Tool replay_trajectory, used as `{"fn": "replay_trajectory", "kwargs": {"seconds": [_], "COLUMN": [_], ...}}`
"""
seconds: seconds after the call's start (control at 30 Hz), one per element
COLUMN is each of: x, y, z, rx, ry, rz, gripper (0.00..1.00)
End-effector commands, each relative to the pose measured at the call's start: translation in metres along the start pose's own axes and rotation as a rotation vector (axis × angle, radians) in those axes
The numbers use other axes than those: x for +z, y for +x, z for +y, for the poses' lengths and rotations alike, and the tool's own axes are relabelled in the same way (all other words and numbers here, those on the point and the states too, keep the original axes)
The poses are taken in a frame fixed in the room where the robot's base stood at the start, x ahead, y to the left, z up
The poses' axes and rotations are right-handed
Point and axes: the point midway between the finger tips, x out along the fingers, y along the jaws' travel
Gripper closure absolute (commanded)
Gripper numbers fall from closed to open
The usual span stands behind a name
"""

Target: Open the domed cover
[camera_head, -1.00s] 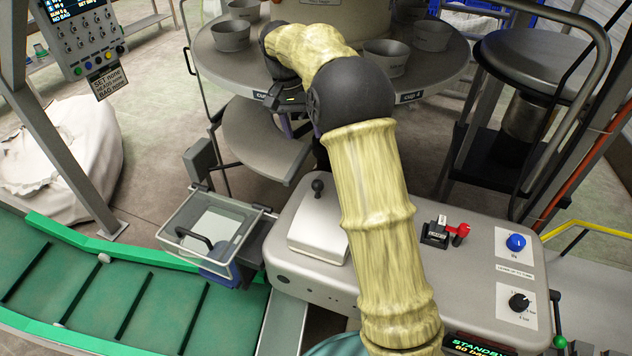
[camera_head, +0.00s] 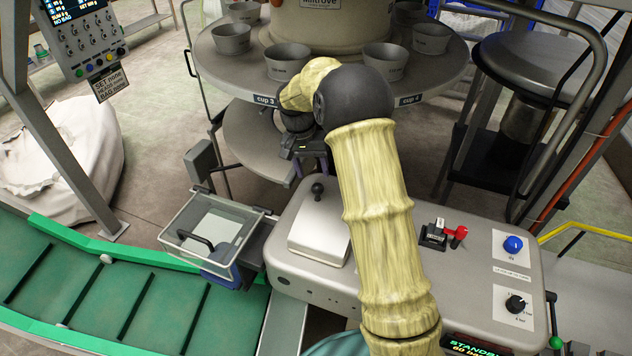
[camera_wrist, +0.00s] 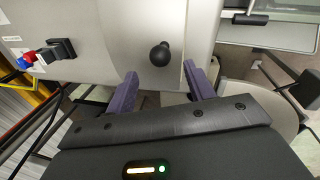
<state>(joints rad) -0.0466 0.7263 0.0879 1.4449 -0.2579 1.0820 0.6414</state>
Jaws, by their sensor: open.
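The cover on the machine console is a pale grey raised lid (camera_head: 318,240) with a black ball knob (camera_head: 318,188) standing at its far edge. It looks closed. My gripper (camera_head: 311,165) is just beyond the knob in the head view, partly hidden by my arm. In the wrist view my gripper (camera_wrist: 158,84) is open, its two purple fingers apart and empty. The knob (camera_wrist: 160,54) shows ahead of the fingertips, roughly centred between them. I see no contact with it.
A round turntable (camera_head: 232,72) with several grey cups lies behind my gripper. A clear-lidded tray (camera_head: 212,225) stands left of the cover. A red-handled switch (camera_head: 457,236) and two dials, blue (camera_head: 513,244) and black (camera_head: 516,304), sit to the right.

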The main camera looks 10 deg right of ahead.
Motion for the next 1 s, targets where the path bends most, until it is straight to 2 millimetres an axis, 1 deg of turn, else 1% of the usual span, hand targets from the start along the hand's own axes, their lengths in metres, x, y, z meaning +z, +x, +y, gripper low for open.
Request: {"fn": "replay_trajectory", "kwargs": {"seconds": [0.2, 0.33, 0.47, 0.7, 0.77, 0.9, 0.97, 1.0], "x": [0.001, 0.0, 0.0, 0.0, 0.0, 0.0, 0.0, 0.0], "y": [0.037, 0.053, 0.06, 0.061, 0.061, 0.061, 0.061, 0.061], "z": [0.001, 0.001, 0.001, 0.0, 0.0, 0.0, 0.0, 0.0], "rx": [0.002, 0.0, 0.0, 0.0, 0.0, 0.0, 0.0, 0.0], "ry": [0.0, 0.0, 0.0, 0.0, 0.0, 0.0, 0.0, 0.0], "rz": [-0.005, -0.002, -0.001, 0.0, 0.0, 0.0, 0.0, 0.0], "gripper": [0.47, 0.47, 0.47, 0.47, 0.56, 0.84, 0.96, 1.0]}}
